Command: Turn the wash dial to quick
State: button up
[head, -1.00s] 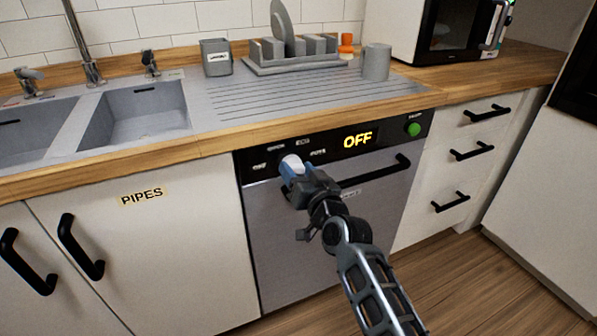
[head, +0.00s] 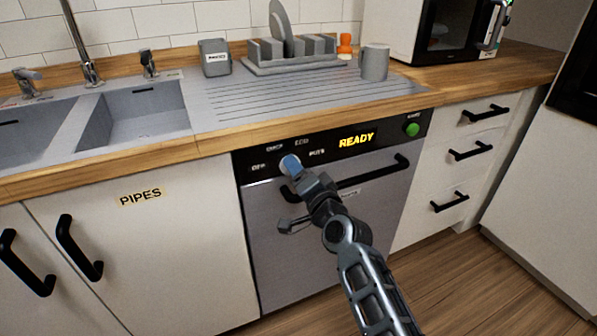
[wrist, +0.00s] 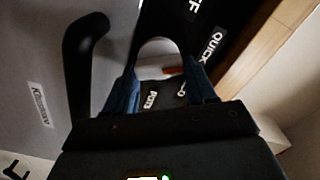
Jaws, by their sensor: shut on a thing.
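The wash dial (wrist: 157,52) is a pale round knob on the dishwasher's black panel (head: 325,148). It sits between the two blue fingers of my gripper (wrist: 162,88), which is shut on it. A red mark (wrist: 173,70) on the dial points to the right in the wrist view; which label it meets is unclear. The "QUICK" label (wrist: 213,45) lies right of the dial there, and "POTS" (wrist: 151,99) below it. The display (head: 356,140) reads "READY". In the head view my gripper (head: 290,165) mostly hides the dial.
A black dishwasher handle (head: 385,172) runs just below the panel, close to my gripper. A green button (head: 413,129) is at the panel's right end. The wooden counter edge (head: 210,143) juts above the panel. The floor in front looks clear.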

jog(key=shift+m, duration=0.6)
jog(key=o, duration=1)
jog(key=shift+o, duration=0.2)
jog(key=p+v, duration=0.1)
jog(key=v, duration=0.7)
jog(key=shift+w, duration=0.1)
